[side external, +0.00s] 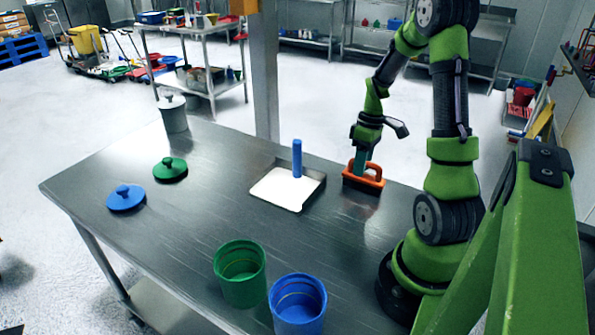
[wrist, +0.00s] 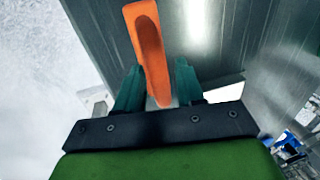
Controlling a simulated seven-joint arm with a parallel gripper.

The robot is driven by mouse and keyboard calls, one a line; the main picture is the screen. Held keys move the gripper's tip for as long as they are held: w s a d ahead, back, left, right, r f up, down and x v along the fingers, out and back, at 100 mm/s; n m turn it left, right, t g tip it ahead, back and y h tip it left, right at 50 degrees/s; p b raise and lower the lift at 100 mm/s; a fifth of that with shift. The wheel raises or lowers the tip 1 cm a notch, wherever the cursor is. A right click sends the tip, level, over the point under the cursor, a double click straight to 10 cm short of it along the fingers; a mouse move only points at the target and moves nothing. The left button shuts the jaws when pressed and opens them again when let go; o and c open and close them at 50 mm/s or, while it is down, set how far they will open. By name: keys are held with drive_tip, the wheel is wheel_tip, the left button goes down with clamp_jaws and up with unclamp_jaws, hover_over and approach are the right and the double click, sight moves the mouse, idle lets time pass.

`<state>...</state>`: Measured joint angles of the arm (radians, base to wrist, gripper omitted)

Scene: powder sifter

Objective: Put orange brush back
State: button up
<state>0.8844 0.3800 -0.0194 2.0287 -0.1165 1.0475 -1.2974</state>
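The orange brush (side external: 373,183) is at the far right edge of the steel table, right of a tray, in the side view. My gripper (side external: 361,166) points down at it, with its fingers at the brush handle. In the wrist view the orange handle (wrist: 151,45) runs between the two teal fingers of my gripper (wrist: 158,85). The fingers stand one on each side of it, very close. I cannot tell whether they press on it. I cannot tell whether the brush rests on the table or is just above it.
A tray (side external: 316,190) with white powder and an upright blue handle (side external: 297,158) stands left of the brush. Green (side external: 240,279) and blue (side external: 298,308) containers stand at the front. Green (side external: 170,170) and blue (side external: 126,198) lids and a grey lidded pot (side external: 173,117) are at left.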

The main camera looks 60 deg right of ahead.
drive_tip(key=shift+o, duration=0.7)
wheel_tip(320, 180, up, 12)
drive_tip(key=d, duration=0.2)
drive_tip(key=w+a+r+m+t+h, duration=0.1)
drive_tip(key=w+a+r+t, duration=0.15)
drive_tip(key=a, duration=0.55)
drive_tip(key=w+a+r+t+h, duration=0.1)
drive_tip(key=w+a+r, duration=0.15)
drive_tip(key=a, duration=0.55)
drive_tip(key=s+a+r+m+t+y, duration=0.1)
drive_tip(key=s+a+m+t, duration=0.2)
drive_tip(key=a, duration=1.1)
drive_tip(key=shift+s+a+r+t+y, duration=0.15)
drive_tip(key=shift+s+r+t+y, duration=0.25)
drive_tip(key=shift+s, duration=0.3)
